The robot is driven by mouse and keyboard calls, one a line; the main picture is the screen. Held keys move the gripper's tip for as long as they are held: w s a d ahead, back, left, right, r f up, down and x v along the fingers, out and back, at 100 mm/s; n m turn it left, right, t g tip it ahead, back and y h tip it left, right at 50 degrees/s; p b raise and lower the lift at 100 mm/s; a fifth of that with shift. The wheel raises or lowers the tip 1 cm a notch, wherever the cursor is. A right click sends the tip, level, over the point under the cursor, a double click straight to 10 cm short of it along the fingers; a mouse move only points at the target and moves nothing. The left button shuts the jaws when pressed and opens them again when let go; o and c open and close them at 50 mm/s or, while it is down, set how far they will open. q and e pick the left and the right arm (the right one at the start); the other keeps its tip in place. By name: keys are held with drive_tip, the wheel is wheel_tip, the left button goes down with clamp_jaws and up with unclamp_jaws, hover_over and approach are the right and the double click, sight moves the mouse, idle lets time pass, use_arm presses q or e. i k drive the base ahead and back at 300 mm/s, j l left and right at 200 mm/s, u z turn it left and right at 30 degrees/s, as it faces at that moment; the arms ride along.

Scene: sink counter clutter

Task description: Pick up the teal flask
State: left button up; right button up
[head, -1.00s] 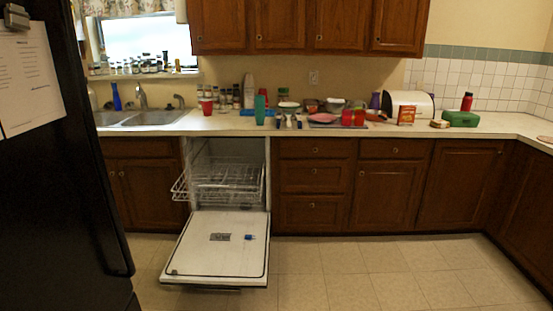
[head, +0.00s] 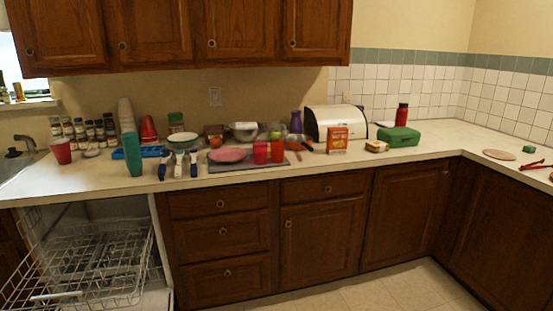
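A tall teal item (head: 133,154) stands upright near the front edge of the counter, left of centre. It may be a flask or stacked cups; I cannot tell which. No other teal item is clearly a flask. A red bottle with a dark cap (head: 402,115) stands at the back right, and a purple bottle (head: 296,122) stands left of the bread box. Neither of my grippers is in view.
The counter (head: 440,147) holds spice jars, red cups (head: 61,151), bowls, a pink plate (head: 228,155), a bread box (head: 335,121), a cracker box (head: 337,140) and a green case (head: 398,136). The dishwasher rack (head: 95,265) is pulled out below. Floor at right is clear.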

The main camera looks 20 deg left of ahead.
sight(130, 140)
drive_tip(key=i+u, duration=0.25)
drive_tip(key=i, duration=0.25)
drive_tip(key=i+l+u, duration=0.3)
drive_tip(key=i, duration=0.25)
drive_tip(key=i+l+u, duration=0.25)
drive_tip(key=i, duration=0.25)
drive_tip(key=j, duration=0.1)
